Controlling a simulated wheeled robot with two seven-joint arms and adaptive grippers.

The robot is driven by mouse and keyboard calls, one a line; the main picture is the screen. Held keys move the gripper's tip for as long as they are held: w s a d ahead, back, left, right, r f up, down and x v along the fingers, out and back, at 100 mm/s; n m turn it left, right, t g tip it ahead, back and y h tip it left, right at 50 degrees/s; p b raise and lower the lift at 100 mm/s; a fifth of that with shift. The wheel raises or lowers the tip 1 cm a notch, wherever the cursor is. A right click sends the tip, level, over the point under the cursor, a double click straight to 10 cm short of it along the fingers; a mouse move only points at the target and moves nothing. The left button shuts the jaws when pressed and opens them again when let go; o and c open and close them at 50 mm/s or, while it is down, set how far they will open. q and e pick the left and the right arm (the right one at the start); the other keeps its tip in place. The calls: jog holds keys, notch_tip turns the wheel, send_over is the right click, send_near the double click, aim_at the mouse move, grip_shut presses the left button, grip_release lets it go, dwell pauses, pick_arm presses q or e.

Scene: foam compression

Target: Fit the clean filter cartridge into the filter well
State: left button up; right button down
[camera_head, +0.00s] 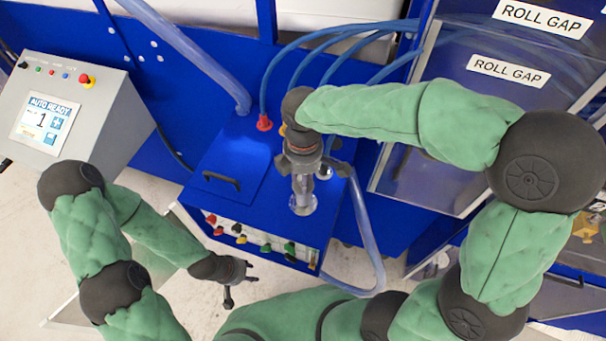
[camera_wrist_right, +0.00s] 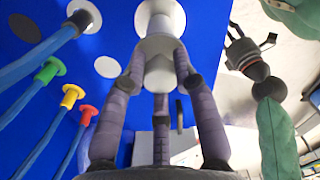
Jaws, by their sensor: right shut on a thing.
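My right gripper (camera_wrist_right: 158,62) is shut on a pale, flanged cylinder, which appears to be the clean filter cartridge (camera_wrist_right: 158,44). Its end points at the blue panel, close to the surface. In the head view my right gripper (camera_head: 304,178) points down over the front part of the blue cabinet, with the pale cartridge end (camera_head: 303,204) below its fingers. The filter well is not clearly seen; I cannot tell whether the cartridge is inside it or above it. My left gripper (camera_head: 240,284) is open and empty, low and left of the cabinet's front.
Blue hoses run into the cabinet top (camera_head: 232,150), which carries a dark handle (camera_head: 222,181). Colored connectors (camera_head: 265,247) line its front. A control box (camera_head: 70,105) reads AUTO READY at left. Clear guards labeled ROLL GAP (camera_head: 508,72) stand at right. Floor at lower left is partly free.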

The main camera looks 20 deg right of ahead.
aim_at(303, 196)
jog(key=shift+f+b, duration=3.15)
jog(key=shift+f, duration=1.6)
jog(key=c, duration=0.9)
grip_release()
jog(key=shift+r, duration=0.1)
notch_tip(303, 196, up, 12)
jog(key=shift+f, duration=0.1)
